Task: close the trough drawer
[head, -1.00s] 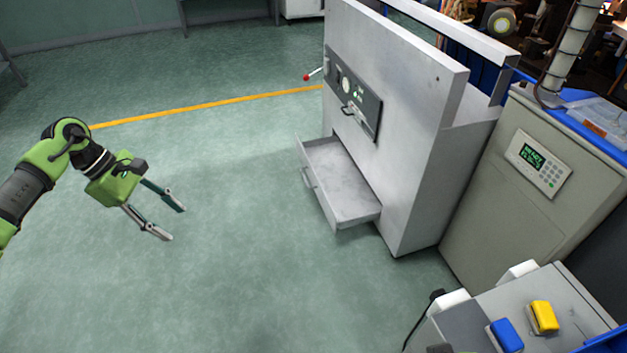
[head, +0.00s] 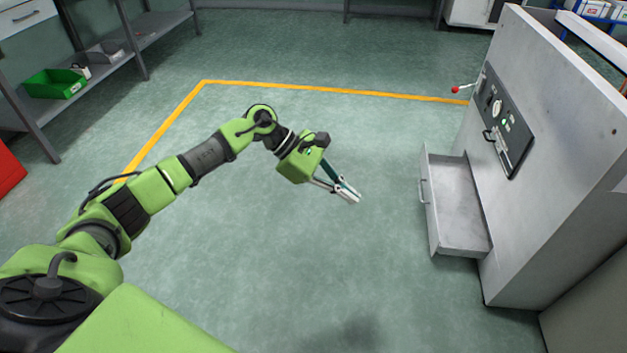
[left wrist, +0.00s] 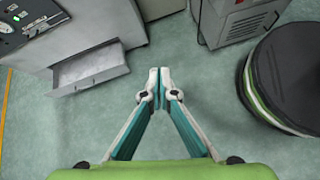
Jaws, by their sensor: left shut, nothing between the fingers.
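The trough drawer (head: 458,213) is a shallow grey metal tray, pulled out from the lower front of the grey cabinet (head: 560,150). It looks empty, and its handle (head: 422,191) is on its front panel. In the left wrist view the drawer (left wrist: 90,68) shows at the upper left. My left gripper (head: 354,197) is to the left of the drawer's front in the head view, with a gap of bare floor between them. Its fingers are shut with nothing between them; the closed tips (left wrist: 159,72) also show in the left wrist view. My right gripper is not in view.
A control panel (head: 503,122) with a lever and a red-knobbed rod (head: 457,89) are on the cabinet above the drawer. A metal shelf with a green bin (head: 54,83) stands at the far left. The floor around my left arm is clear.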

